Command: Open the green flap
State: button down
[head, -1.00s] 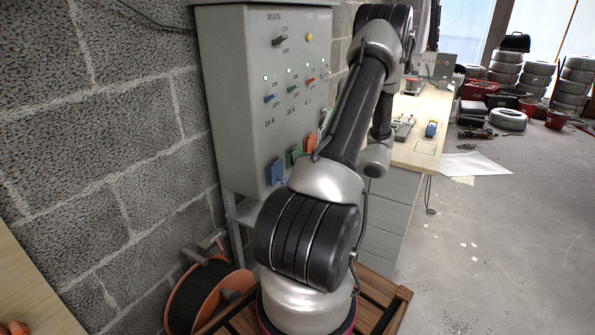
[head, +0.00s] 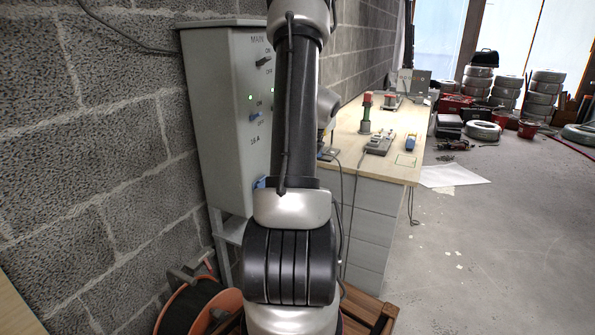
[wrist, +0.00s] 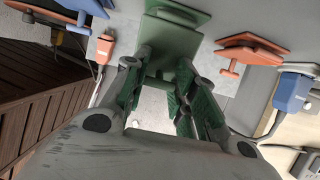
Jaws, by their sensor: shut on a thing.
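The green flap (wrist: 178,22) is at the top centre of the wrist view, on the grey panel. My gripper is shut on this tab. How far the flap stands out from the panel is hard to tell. An orange flap (wrist: 250,48) is to its right and a blue flap (wrist: 84,10) at upper left. In the head view, my arm hides my gripper and the green flap in front of the grey cabinet (head: 222,120).
A blue plug (wrist: 291,92) with a cable is right of my gripper, an orange plug (wrist: 104,48) left. A wooden workbench (head: 345,145) with tools stands right of the cabinet. An orange reel (head: 228,303) sits low beside my base. Floor at right is mostly clear.

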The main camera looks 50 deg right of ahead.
jog(key=shift+w+r+g, duration=0.2)
jog(key=shift+r+g, duration=0.4)
jog(key=shift+g, duration=0.4)
jog(key=c, duration=1.1)
grip_release()
